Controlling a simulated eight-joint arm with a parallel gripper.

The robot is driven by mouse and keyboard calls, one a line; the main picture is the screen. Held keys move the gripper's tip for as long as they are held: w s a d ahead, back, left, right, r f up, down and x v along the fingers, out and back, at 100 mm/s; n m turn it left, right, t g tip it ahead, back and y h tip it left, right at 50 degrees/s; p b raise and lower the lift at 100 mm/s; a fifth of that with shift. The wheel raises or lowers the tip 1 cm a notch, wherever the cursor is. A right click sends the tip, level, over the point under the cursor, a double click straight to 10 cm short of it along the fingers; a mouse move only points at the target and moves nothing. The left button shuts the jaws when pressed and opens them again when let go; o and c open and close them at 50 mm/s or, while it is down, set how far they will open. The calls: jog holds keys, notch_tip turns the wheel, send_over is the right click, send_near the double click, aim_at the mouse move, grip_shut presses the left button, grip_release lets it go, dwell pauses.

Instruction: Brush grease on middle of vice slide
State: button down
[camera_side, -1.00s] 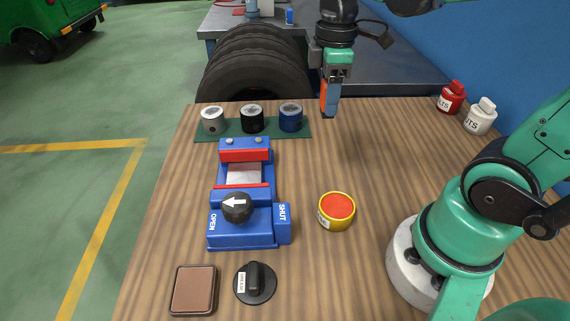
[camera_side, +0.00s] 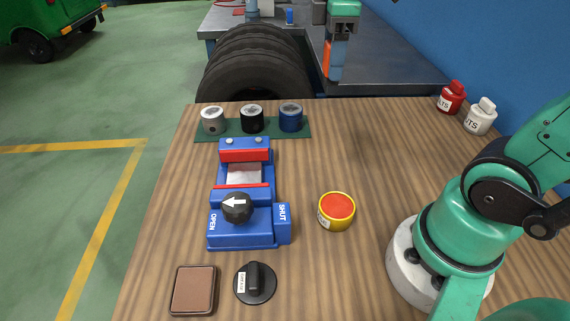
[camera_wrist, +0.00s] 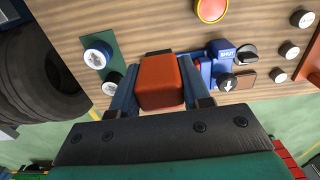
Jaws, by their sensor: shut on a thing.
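The blue vice (camera_side: 242,225) has red jaws standing apart, with the pale metal slide (camera_side: 244,173) showing between them. Its black knob (camera_side: 236,207) has a white arrow pointing left. My gripper (camera_side: 333,74) is high beyond the far table edge in the side view, up and right of the vice and touching nothing there. In the wrist view my gripper (camera_wrist: 160,88) has its blue fingers shut on an orange-red block (camera_wrist: 160,82). I cannot see bristles on it. The vice is partly hidden behind the fingers there. A yellow tin with a red top (camera_side: 337,210) stands right of the vice.
Several small cans stand on a green mat (camera_side: 205,133) behind the vice. A brown pad (camera_side: 193,290) and a black dial (camera_side: 255,283) lie in front. The wood right of the mat is clear.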

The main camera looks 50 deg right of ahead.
send_near(337, 206)
jog(key=shift+f, duration=2.6)
jog(key=shift+f, duration=0.55)
jog(key=shift+r, duration=0.1)
notch_tip(337, 206, up, 7)
dwell(0.9)
jog(key=shift+w, duration=0.1)
dwell(0.4)
